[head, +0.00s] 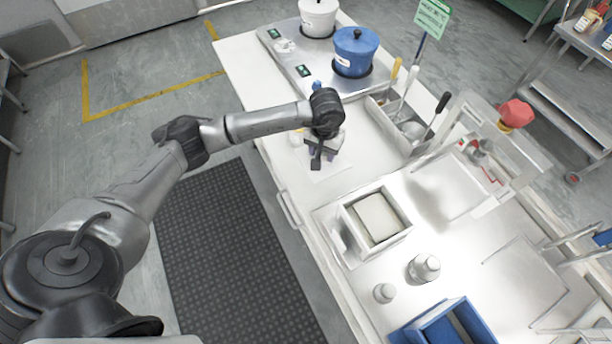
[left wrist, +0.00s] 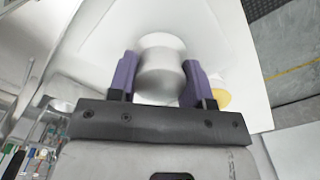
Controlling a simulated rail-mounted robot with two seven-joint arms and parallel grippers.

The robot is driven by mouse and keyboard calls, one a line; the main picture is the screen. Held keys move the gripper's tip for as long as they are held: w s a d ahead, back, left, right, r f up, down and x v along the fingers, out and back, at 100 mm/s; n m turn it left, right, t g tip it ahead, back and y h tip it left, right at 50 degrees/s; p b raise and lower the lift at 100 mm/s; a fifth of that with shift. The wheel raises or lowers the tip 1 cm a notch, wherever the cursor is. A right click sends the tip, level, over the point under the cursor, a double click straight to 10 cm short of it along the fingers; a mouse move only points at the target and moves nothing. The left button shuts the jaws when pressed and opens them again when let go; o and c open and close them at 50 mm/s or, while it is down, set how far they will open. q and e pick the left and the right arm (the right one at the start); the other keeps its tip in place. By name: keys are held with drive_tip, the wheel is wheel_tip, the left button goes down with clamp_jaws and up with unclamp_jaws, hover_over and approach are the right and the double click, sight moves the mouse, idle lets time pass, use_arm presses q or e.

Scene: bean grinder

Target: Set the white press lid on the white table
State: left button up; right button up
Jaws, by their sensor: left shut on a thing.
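My left gripper (head: 317,152) is over the near-left part of the white table (head: 252,72), above a pale square sheet or mat. In the left wrist view, its purple fingers (left wrist: 158,80) are shut on a white rounded, cylindrical piece, which I take to be the white press lid (left wrist: 160,72). The arm and gripper mostly hide this piece in the head view. I cannot tell whether it touches the surface below. My right gripper is not in view.
A blue pot (head: 355,52) and a white pot (head: 318,17) stand on a steel unit behind the gripper. A utensil bin (head: 397,125) is to its right. A white open box (head: 351,232), small metal weights (head: 423,268) and a blue bin (head: 447,325) are nearer.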

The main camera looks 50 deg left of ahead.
use_arm(q)
drive_tip(key=f, duration=0.3)
drive_tip(key=a+f, duration=0.1)
drive_tip(key=f, duration=0.1)
drive_tip(key=shift+s+f, duration=0.1)
drive_tip(key=shift+f+b, duration=0.45)
drive_tip(key=shift+f, duration=2.1)
drive_tip(key=shift+f, duration=0.2)
drive_tip(key=o, duration=1)
drive_tip(key=shift+r, duration=0.15)
wheel_tip(320, 180, up, 12)
drive_tip(key=shift+r+p, duration=0.1)
drive_tip(key=shift+p, duration=0.3)
